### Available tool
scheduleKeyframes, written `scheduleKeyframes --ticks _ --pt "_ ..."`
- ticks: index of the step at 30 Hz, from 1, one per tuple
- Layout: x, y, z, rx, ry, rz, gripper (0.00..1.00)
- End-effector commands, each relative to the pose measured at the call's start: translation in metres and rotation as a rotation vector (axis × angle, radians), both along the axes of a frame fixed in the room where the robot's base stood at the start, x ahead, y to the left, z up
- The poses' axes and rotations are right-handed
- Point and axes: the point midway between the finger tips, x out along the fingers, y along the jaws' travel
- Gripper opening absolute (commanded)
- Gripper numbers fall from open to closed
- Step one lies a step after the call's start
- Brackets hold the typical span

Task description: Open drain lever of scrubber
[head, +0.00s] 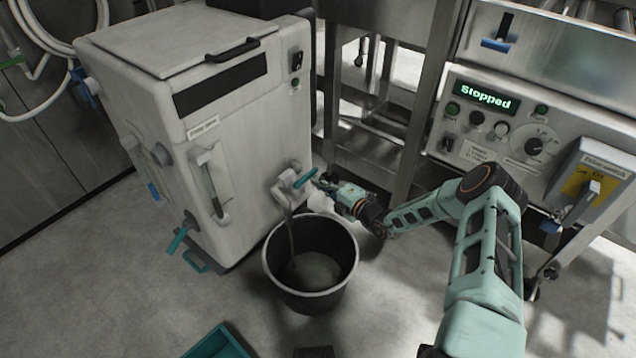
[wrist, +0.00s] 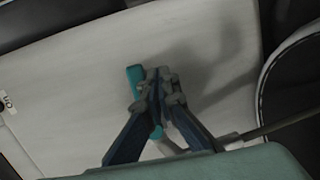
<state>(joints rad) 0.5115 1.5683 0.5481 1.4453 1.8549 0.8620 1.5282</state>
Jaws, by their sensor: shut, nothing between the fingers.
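The scrubber (head: 240,140) is a white cabinet at the left of the head view; its pale side fills much of the wrist view (wrist: 70,85). A tap on its lower right side carries a teal lever (head: 305,178) above a bucket. In the wrist view the teal lever (wrist: 135,76) shows just left of my fingertips and partly behind my fingers. My gripper (head: 322,181) is at the right of the lever, close to it. In the wrist view its fingers (wrist: 160,78) are shut together with nothing between them. I cannot tell whether they touch the lever.
A black bucket (head: 271,262) stands under the tap, with a grey pipe (head: 290,235) running into it. A second teal lever (head: 178,239) is low on the scrubber's left. A control panel (head: 515,135) reads "Stopped". A teal crate (head: 222,338) lies at the front.

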Motion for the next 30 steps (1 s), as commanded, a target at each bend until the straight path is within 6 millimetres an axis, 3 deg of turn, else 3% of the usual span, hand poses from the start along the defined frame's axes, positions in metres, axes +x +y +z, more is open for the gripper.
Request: scheduleKeyframes --ticks 19,30 --pt "-0.062 -0.060 0.014 0.000 0.004 -0.002 0.00" --pt "-0.071 -0.067 0.014 0.000 0.001 0.000 0.00"
